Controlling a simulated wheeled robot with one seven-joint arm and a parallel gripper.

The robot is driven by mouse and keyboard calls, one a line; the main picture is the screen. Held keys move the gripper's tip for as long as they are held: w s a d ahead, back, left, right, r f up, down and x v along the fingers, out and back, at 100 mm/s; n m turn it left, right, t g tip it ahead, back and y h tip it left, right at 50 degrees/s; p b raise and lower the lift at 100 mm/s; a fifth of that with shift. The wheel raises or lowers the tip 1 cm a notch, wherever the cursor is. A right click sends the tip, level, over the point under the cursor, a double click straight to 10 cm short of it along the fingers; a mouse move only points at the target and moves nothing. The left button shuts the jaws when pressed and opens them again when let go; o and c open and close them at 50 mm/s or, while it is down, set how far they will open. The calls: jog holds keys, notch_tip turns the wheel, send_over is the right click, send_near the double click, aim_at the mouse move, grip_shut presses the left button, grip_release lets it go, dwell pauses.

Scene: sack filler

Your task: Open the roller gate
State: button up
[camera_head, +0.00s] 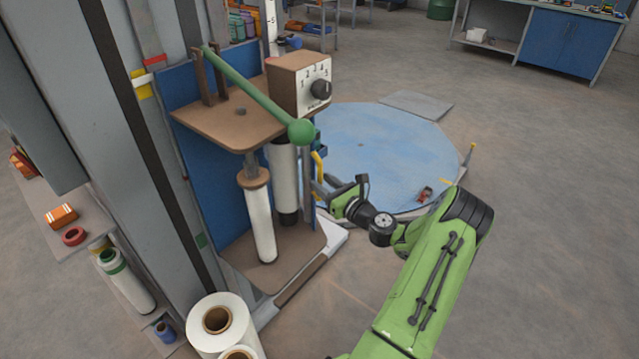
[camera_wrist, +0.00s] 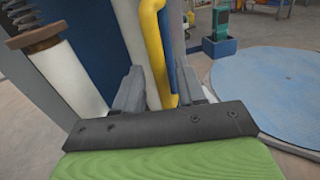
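The roller gate carries two white rollers in the head view, a front one (camera_head: 261,222) and one behind it (camera_head: 285,185), below a brown shelf. A yellow handle (camera_head: 318,166) stands upright at the right side of the rollers. My gripper (camera_head: 322,188) reaches it from the right. In the wrist view the yellow handle (camera_wrist: 154,45) runs down between my two grey fingers (camera_wrist: 162,90). The fingers are apart, with some gap visible around the handle. Whether either finger touches it I cannot tell. A white roller (camera_wrist: 68,78) shows at left.
A green lever (camera_head: 255,95) with a ball end slopes over the shelf beside a dial box (camera_head: 300,84). A round blue platform (camera_head: 385,150) lies behind my gripper. White rolls (camera_head: 222,325) stand at the front. Open floor lies to the right.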

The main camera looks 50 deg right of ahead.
aim_at(304, 163)
jog(key=shift+w+d, duration=0.15)
jog(key=shift+w, duration=0.95)
grip_shut()
jog(key=shift+s+d, duration=0.1)
